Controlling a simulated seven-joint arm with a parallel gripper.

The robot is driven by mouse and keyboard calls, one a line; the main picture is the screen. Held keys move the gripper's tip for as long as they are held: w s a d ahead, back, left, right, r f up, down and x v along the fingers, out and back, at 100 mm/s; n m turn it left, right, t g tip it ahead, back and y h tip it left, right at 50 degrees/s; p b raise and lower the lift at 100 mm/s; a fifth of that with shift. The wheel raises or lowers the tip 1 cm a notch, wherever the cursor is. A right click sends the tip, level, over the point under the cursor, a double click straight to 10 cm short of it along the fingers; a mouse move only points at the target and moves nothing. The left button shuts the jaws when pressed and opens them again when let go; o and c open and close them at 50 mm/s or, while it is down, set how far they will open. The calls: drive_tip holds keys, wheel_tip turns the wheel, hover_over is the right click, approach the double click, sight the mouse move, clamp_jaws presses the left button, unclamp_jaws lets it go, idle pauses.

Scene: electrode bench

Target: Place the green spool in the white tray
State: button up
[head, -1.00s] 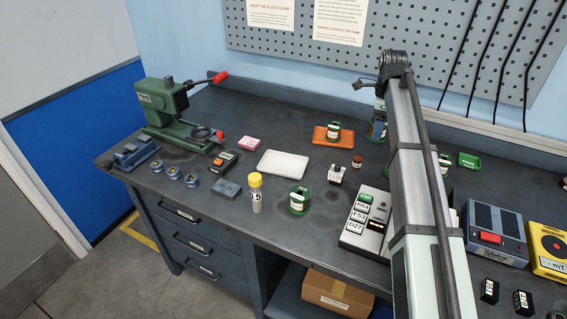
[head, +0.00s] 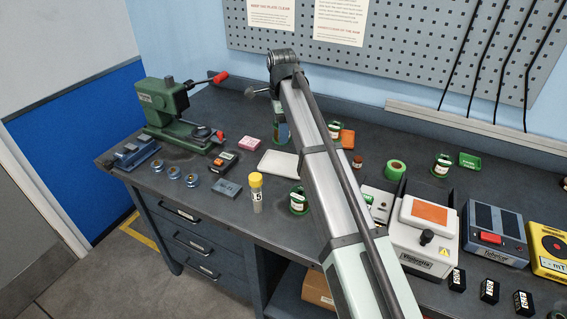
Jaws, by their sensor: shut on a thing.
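My gripper (head: 281,134) appears just beyond the tray's back edge in the picture, pointing down. It is shut on a green thing (head: 281,128), apparently the green spool, held upright; it is small and partly hidden. Its height above the bench is hard to judge. Other green spools with white labels stand at the front (head: 297,201), by the orange tray (head: 335,129) and at the right (head: 442,166).
A yellow-capped vial (head: 256,194) stands in front of the tray. A pink block (head: 252,143) and an orange-black meter (head: 223,161) lie to its left. An orange tray (head: 347,138), a brown jar (head: 357,161) and a green roll (head: 396,169) are to the right.

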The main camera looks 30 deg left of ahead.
drive_tip(key=shift+w+d+n, duration=0.1)
drive_tip(key=shift+d+n, duration=0.05)
drive_tip(key=shift+n, duration=0.25)
drive_tip(key=n, duration=0.4)
drive_tip(key=shift+n, duration=0.3)
approach(283, 165)
drive_tip(key=shift+f, duration=2.6)
drive_tip(key=shift+f, duration=0.15)
drive_tip(key=o, duration=1.5)
drive_tip(key=shift+o, duration=0.2)
wheel_tip(283, 165, up, 12)
drive_tip(key=shift+r, duration=0.15)
